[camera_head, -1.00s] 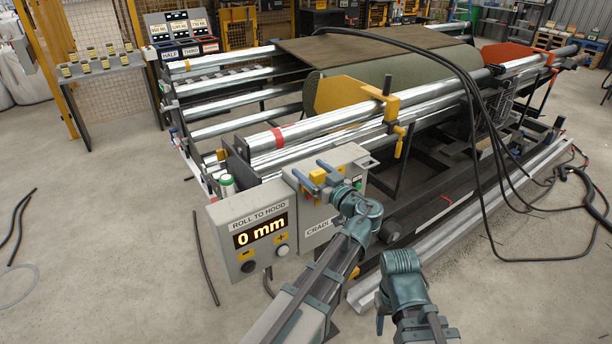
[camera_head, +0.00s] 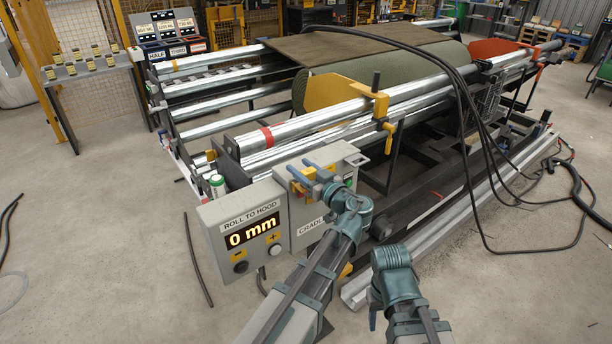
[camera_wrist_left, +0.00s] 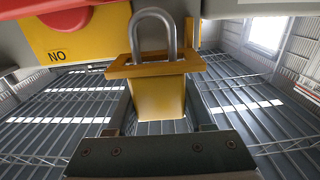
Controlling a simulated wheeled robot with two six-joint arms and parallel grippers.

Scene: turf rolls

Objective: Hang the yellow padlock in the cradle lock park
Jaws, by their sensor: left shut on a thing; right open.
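The yellow padlock (camera_wrist_left: 158,98) is upright in the left wrist view, its grey shackle (camera_wrist_left: 153,22) on top. A yellow collar surrounds its upper body; I cannot tell whether it belongs to the padlock or the lock park. My left gripper (camera_head: 308,176) is shut on the padlock body, in front of the grey cradle box (camera_head: 309,232). Its fingers also show in the left wrist view (camera_wrist_left: 158,122). In the head view the gripper largely hides the padlock. I cannot clearly pick out the lock park. My right gripper (camera_head: 373,319) is low, right of the left arm, open; its fingers barely show.
The "ROLL TO HOOD" display box (camera_head: 240,230) reads 0 mm, left of the cradle box. A yellow "NO" plate (camera_wrist_left: 58,42) and a red part (camera_wrist_left: 66,18) are close to the padlock. Behind are steel rollers (camera_head: 300,125). Black hoses (camera_head: 465,120) hang at the right.

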